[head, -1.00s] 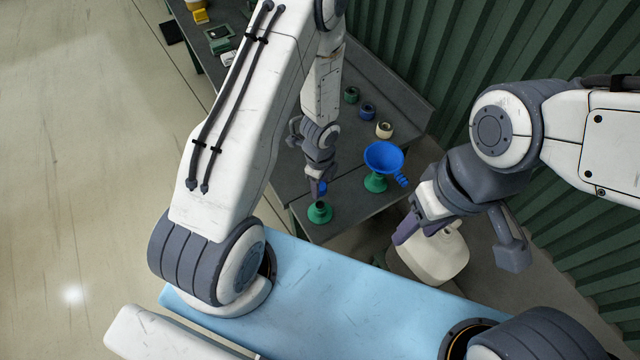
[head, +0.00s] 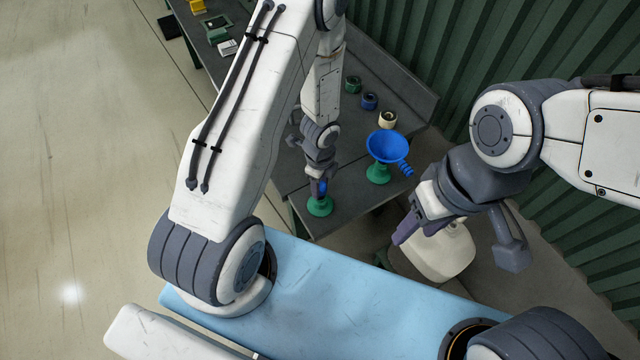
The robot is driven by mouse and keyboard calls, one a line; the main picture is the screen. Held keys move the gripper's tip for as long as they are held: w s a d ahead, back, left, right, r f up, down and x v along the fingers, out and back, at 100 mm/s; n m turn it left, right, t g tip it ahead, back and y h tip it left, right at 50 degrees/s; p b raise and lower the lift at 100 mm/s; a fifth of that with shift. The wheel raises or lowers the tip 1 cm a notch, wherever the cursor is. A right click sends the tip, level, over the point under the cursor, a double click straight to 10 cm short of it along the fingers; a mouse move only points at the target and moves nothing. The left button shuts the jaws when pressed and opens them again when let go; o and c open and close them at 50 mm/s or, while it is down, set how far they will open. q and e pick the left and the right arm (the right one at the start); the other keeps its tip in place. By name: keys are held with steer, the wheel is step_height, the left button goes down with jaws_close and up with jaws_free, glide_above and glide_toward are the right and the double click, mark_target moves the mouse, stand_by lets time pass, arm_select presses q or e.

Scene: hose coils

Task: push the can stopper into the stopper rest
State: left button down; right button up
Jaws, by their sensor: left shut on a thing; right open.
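The can stopper (head: 322,187) is a small blue piece. My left gripper (head: 321,184) is shut on it, pointing down at the near end of the grey bench. The stopper rest (head: 320,208) is a green round holder directly below. The stopper's lower end meets the top of the rest and hides its opening. I cannot tell how deep it sits. My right gripper (head: 408,232) is open beside the pale can (head: 440,252), in front of the can's upper part. No thing shows between its fingers.
A blue funnel (head: 388,146) stands on a green stand (head: 378,174) right of the rest. A green ring (head: 353,85), a blue ring (head: 369,101) and a cream ring (head: 388,120) line the bench (head: 345,213) behind. A ribbed green wall (head: 440,60) bounds the right.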

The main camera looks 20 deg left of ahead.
arm_select(q)
steer(key=shift+f+b, duration=1.4)
steer(key=shift+f, duration=0.05)
steer(key=shift+r, duration=0.1)
steer(key=shift+c, duration=0.2)
jaws_free()
steer(key=shift+r, duration=0.15)
stand_by(0.5)
steer(key=shift+r+p, duration=2.1)
steer(key=shift+p, duration=0.2)
step_height(320, 180, up, 10)
steer(key=p, duration=1)
steer(key=shift+r, duration=0.2)
